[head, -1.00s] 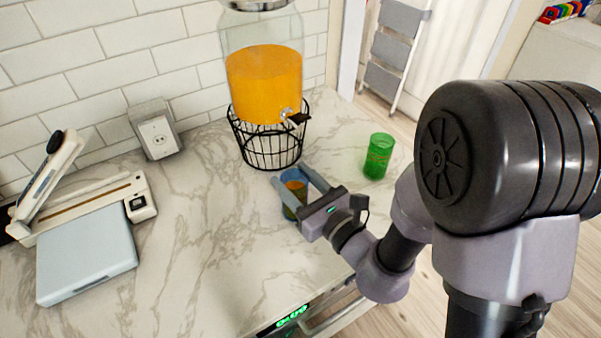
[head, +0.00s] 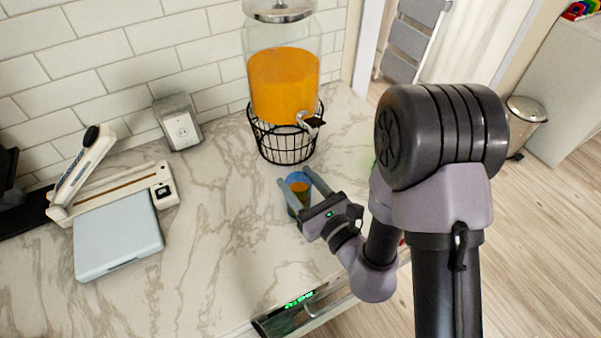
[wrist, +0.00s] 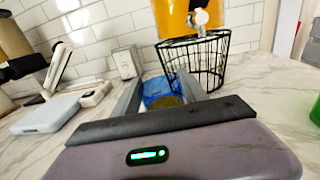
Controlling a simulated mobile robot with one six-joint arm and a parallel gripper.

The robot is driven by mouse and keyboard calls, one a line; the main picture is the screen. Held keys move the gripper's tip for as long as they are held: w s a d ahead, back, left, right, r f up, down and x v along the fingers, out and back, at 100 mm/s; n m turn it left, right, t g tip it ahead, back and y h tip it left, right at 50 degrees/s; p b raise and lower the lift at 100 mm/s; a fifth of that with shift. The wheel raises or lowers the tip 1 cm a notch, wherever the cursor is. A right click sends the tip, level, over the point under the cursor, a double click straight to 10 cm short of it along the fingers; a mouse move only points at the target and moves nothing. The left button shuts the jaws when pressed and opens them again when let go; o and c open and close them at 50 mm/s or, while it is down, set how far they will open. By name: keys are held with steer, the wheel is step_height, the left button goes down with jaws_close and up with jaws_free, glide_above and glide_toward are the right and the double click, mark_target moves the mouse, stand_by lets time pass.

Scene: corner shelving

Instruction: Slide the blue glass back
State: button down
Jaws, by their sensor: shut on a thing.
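The blue glass (head: 298,183) stands on the marble counter in front of the drink dispenser, with something orange inside or showing through it. My gripper (head: 296,182) is around it, one finger on each side, shut on it. In the wrist view the blue glass (wrist: 160,92) shows between the fingers, its lower part hidden behind the gripper body. The dispenser (head: 285,85) holds orange liquid and sits in a black wire stand (head: 283,142) just behind the glass.
A silver tap (head: 308,120) sticks out from the dispenser above the stand. A green object's edge (wrist: 315,110) shows at the wrist view's right. Counter between trimmer and glass is clear.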

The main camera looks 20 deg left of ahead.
steer(key=shift+s+a, duration=0.3)
steer(key=shift+s, duration=0.05)
steer(key=shift+s+a+b, duration=0.3)
steer(key=shift+s+a, duration=0.25)
steer(key=shift+s, duration=0.15)
steer(key=s+a+p, duration=0.2)
steer(key=s+a, duration=0.3)
steer(key=s, duration=0.1)
stand_by(0.5)
steer(key=c, duration=0.5)
jaws_free()
